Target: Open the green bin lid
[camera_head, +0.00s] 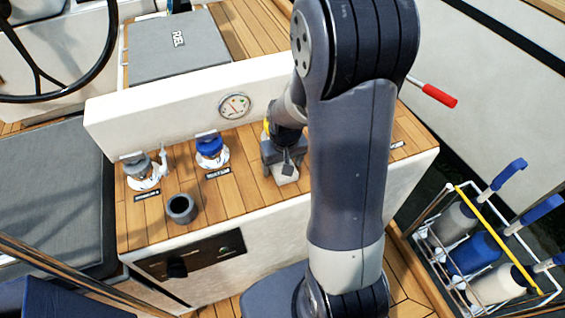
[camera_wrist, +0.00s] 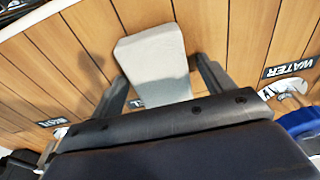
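I see no green bin or green lid in either view. My gripper (camera_head: 284,166) is over the wooden counter (camera_head: 240,190), right of the blue-capped fitting. In the wrist view my gripper (camera_wrist: 165,72) has its two fingers apart, one on each side of a pale grey, flat, paddle-shaped piece (camera_wrist: 153,55). Small gaps show beside the piece, so the fingers do not look closed on it. The same pale piece (camera_head: 285,179) shows below my gripper in the head view. My gripper hides its base, and I cannot tell what it belongs to.
Grey-capped (camera_head: 138,168) and blue-capped (camera_head: 211,149) fittings and a dark cup (camera_head: 181,208) stand left on the counter. A white wall with a gauge (camera_head: 234,106) rises behind. A red-handled lever (camera_head: 438,95) and a bottle rack (camera_head: 446,278) are at right.

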